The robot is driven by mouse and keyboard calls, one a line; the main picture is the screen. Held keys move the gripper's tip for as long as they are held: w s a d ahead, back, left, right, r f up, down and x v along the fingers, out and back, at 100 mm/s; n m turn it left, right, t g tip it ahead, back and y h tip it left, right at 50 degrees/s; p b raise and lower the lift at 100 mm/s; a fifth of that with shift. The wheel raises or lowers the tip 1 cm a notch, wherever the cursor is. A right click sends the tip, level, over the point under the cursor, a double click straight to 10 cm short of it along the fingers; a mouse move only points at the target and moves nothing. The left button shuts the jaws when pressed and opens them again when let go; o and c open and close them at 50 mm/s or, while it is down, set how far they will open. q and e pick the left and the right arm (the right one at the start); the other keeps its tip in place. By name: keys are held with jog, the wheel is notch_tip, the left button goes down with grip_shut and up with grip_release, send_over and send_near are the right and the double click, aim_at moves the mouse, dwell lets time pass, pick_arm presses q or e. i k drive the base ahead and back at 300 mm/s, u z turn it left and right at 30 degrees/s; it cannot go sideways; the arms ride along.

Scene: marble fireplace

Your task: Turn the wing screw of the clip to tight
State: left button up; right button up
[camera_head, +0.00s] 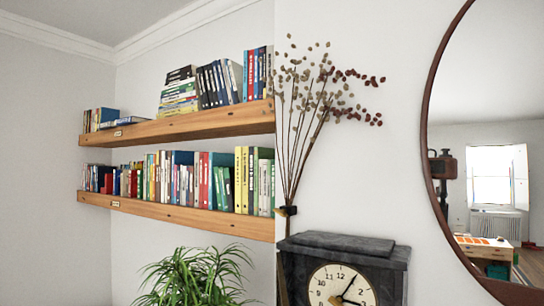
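I cannot make out a clip with a wing screw for certain. A small black piece (288,211) sits around or against the dried stems (297,165), just above the dark clock. It has a tan bit at its left side, and it is too small to tell whether it is a clip. Neither of my grippers is in view.
A dark stone mantel clock (340,245) stands at the bottom centre. A round brown-framed mirror (428,120) hangs at right. Two wooden shelves (180,128) (180,213) with books are at left, above a green plant (197,278). The wall between stems and mirror is clear.

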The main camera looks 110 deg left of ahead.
aim_at(283, 212)
jog(key=u, duration=5.85)
jog(key=k, duration=0.5)
